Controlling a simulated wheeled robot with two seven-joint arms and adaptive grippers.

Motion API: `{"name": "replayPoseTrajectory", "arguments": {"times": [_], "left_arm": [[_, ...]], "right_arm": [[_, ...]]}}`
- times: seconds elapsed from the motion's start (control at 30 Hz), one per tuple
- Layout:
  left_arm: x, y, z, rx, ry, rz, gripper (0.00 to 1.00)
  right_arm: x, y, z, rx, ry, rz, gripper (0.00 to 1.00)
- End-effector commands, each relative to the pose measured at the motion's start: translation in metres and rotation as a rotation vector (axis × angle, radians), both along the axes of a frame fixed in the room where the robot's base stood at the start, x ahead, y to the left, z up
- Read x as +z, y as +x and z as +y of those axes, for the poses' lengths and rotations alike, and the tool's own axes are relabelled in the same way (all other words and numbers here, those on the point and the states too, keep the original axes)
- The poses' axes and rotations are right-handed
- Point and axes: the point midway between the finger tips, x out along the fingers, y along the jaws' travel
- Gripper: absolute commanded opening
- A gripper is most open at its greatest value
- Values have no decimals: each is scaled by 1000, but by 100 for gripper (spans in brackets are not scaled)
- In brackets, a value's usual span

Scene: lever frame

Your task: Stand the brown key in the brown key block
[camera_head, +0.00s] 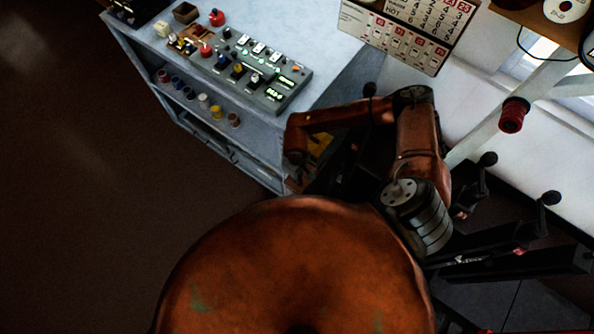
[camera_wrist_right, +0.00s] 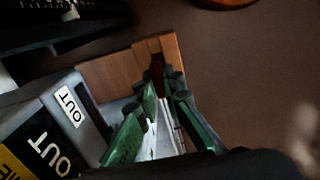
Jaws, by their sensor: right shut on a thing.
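My right gripper (camera_wrist_right: 164,84) shows in the right wrist view with its green fingers closed on a dark reddish-brown key (camera_wrist_right: 157,68). Only a narrow part of the key shows between the fingers. The brown key block (camera_wrist_right: 108,75) appears as a brown wooden piece just beyond the fingertips, and the key's end overlaps it in the picture. I cannot tell whether the key touches the block or is in it. In the head view my right arm hides most of the gripper and the key. My left gripper is not in view.
Grey housings with an OUT label (camera_wrist_right: 70,105) stand left of the gripper. In the head view, a grey bench (camera_head: 330,60) carries a control panel (camera_head: 250,72). Black levers with knobs (camera_head: 549,198) are at right. The brown floor (camera_head: 80,200) at left is clear.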

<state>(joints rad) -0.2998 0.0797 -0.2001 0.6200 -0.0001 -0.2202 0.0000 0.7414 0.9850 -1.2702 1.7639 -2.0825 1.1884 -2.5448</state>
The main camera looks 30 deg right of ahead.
Motion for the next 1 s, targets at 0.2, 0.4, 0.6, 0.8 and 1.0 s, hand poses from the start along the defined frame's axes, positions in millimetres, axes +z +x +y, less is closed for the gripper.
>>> {"name": "replayPoseTrajectory", "arguments": {"times": [0.2,0.4,0.6,0.8,1.0], "left_arm": [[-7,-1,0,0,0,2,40],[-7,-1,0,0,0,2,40],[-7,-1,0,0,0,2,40],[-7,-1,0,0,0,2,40],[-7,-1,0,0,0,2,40]], "right_arm": [[-7,0,0,0,0,0,0],[-7,0,0,0,0,0,0],[-7,0,0,0,0,0,14],[-7,0,0,0,0,0,28],[-7,0,0,0,0,0,28]]}}
